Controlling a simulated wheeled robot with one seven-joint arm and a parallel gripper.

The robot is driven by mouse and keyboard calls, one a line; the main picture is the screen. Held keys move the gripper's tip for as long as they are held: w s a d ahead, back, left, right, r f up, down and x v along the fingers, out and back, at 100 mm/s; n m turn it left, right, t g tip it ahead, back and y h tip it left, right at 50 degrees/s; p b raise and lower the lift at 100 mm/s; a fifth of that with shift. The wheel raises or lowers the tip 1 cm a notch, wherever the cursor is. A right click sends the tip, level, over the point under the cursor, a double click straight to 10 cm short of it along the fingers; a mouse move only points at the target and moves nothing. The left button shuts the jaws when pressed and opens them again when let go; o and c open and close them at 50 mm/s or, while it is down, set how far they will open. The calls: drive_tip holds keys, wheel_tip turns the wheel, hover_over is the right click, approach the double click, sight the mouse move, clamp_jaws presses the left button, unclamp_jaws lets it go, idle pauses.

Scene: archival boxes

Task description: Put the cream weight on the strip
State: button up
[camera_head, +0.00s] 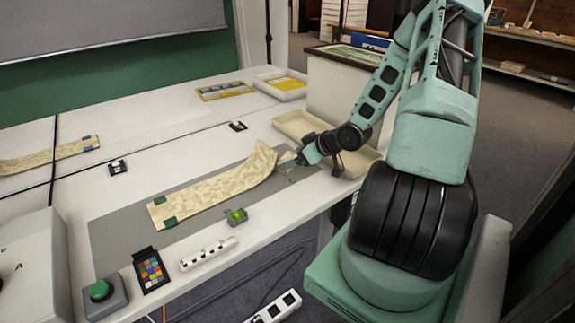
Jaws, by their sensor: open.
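The strip (215,187), pale and patterned, lies on a grey mat (122,240). Its right end curls up off the mat. Two small green weights (168,222) (158,199) sit at its flat left end. A small cream piece (287,157), which looks like the cream weight, shows just right of the curled end, close to my gripper. My gripper (299,160) is open, low over the mat's right end. The fingers are small and dark here, and I cannot tell whether they touch the cream piece.
A beige tray (291,122) stands behind my gripper. A green item on a grey block (237,217), a white bar (208,253), a colour chart (151,271) and a green button (100,290) line the front. Another pale strip (45,156) lies far left.

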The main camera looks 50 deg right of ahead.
sight(288, 159)
drive_tip(key=x, duration=0.3)
drive_tip(key=shift+w+f, duration=0.25)
drive_tip(key=shift+w, duration=0.05)
drive_tip(key=c, duration=1)
